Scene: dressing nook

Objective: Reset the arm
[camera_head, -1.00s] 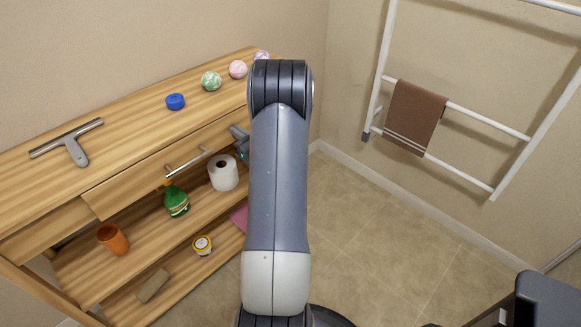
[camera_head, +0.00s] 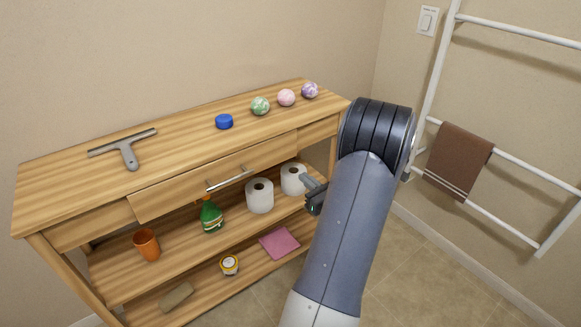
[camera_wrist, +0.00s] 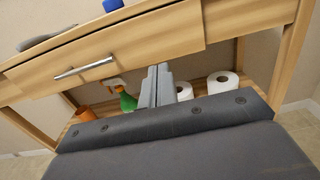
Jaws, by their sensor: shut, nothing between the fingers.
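My arm rises from the bottom of the head view and bends at a dark elbow in front of the right end of the wooden cabinet (camera_head: 75,187). My gripper (camera_head: 307,181) shows only partly beside the elbow, near the right toilet roll. In the wrist view my gripper (camera_wrist: 157,80) has its two grey fingers together, with nothing between them. It points towards the cabinet's front, below the drawer (camera_wrist: 110,52). The drawer has a metal handle (camera_head: 230,180) and appears slightly pulled out.
The cabinet top holds a squeegee (camera_head: 127,150), a blue round item (camera_head: 224,121) and several balls (camera_head: 260,106). Shelves hold an orange cup (camera_head: 146,244), a green bottle (camera_head: 211,217), toilet rolls (camera_head: 260,196) and a pink cloth (camera_head: 279,243). A towel rack (camera_head: 500,153) stands right.

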